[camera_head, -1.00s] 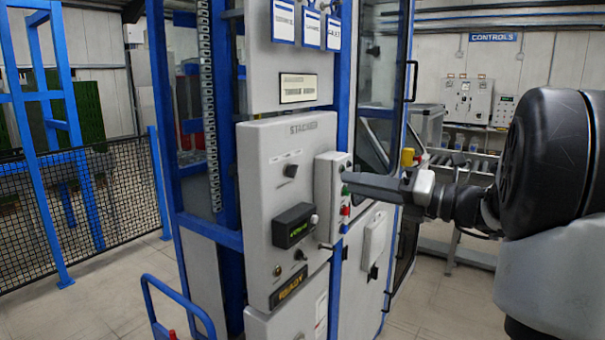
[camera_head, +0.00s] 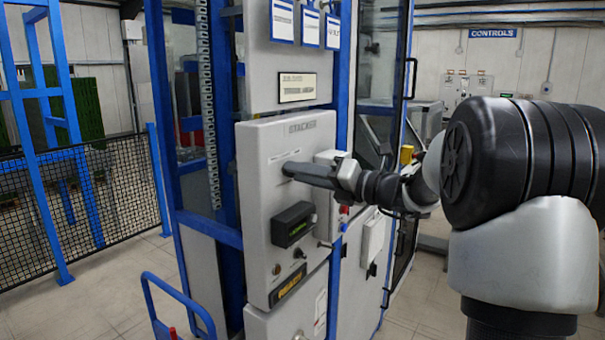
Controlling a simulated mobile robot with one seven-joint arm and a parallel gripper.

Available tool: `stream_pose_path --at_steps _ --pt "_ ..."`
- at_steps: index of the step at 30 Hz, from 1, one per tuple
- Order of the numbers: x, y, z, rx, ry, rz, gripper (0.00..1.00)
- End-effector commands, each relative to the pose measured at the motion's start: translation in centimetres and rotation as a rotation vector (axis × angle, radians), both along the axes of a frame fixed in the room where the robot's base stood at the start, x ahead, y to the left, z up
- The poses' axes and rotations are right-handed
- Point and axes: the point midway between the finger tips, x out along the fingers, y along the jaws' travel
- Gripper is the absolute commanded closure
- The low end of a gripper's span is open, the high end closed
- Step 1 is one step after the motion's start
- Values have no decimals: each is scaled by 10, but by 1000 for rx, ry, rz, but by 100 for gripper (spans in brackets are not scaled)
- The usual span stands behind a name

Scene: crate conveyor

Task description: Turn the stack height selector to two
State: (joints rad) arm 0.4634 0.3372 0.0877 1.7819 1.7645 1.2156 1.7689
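The stacker panel (camera_head: 262,165) is a grey box on the front of the blue-framed machine. Its upper dial, the knob seen in the earlier frame, is now covered by my gripper (camera_head: 287,170). My gripper reaches in from the right, its tip at the spot where that knob sits. The fingers are seen side-on, so I cannot tell whether they are open, shut or around the knob.
A side control box (camera_head: 325,157) with buttons sits right of the panel, partly behind my gripper. A blue rail (camera_head: 172,295) stands at the lower left. A black mesh fence (camera_head: 110,190) is at the left. Open floor lies in front of the fence.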

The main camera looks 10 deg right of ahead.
Motion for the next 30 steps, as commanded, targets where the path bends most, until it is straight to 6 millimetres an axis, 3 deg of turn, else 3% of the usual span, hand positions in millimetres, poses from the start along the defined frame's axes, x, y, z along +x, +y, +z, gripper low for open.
stream_pose_path --at_steps 2,7,20,30 --pt "0 0 0 0 0 0 73" --pt "0 0 0 0 0 0 100" --pt "0 -1 -1 -36 -36 0 100" --pt "0 -1 -3 -205 -207 -1 100"
